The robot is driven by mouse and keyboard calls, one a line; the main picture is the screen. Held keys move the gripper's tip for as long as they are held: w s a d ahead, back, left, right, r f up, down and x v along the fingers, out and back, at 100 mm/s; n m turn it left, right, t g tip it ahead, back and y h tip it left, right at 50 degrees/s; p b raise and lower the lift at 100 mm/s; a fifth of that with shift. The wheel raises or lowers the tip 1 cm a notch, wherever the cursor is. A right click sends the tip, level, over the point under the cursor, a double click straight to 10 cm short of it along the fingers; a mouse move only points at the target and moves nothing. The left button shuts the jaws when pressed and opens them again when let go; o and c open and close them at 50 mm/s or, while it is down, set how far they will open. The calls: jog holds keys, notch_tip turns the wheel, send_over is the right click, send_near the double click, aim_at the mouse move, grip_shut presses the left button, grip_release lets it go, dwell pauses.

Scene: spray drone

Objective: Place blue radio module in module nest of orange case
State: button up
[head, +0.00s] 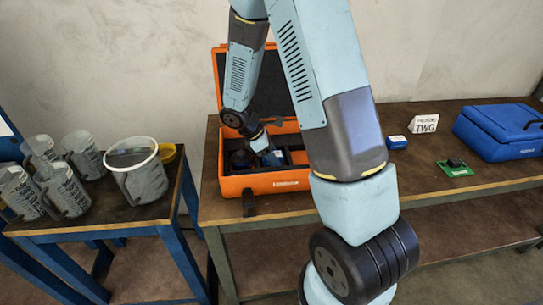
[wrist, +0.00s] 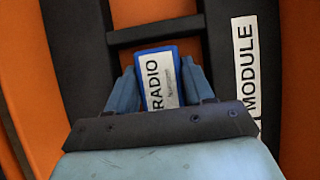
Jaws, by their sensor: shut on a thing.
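The blue radio module (wrist: 157,80) has a white label reading RADIO and sits between the fingers of my gripper (wrist: 160,85) in the wrist view. My gripper is shut on it. Around it are black foam walls of a nest in the orange case (wrist: 298,80), with a white MODULE label (wrist: 246,70) on the wall to the right. How deep the module sits is hidden. In the head view the open orange case (head: 268,186) stands on the table, and my gripper (head: 272,158) reaches into it. The module itself is hard to make out there.
A blue and white box (head: 396,142), a PACKING TWO sign (head: 424,124), a green board (head: 455,168) and a blue case (head: 500,132) stand to the right on the table (head: 420,190). A bucket (head: 137,175) and several jugs (head: 82,152) are on the left table.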

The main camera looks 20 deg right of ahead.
jog(key=shift+s+f, duration=0.15)
jog(key=shift+f, duration=0.15)
jog(key=o, duration=0.8)
jog(key=shift+o, duration=0.5)
jog(key=shift+s+f, duration=0.15)
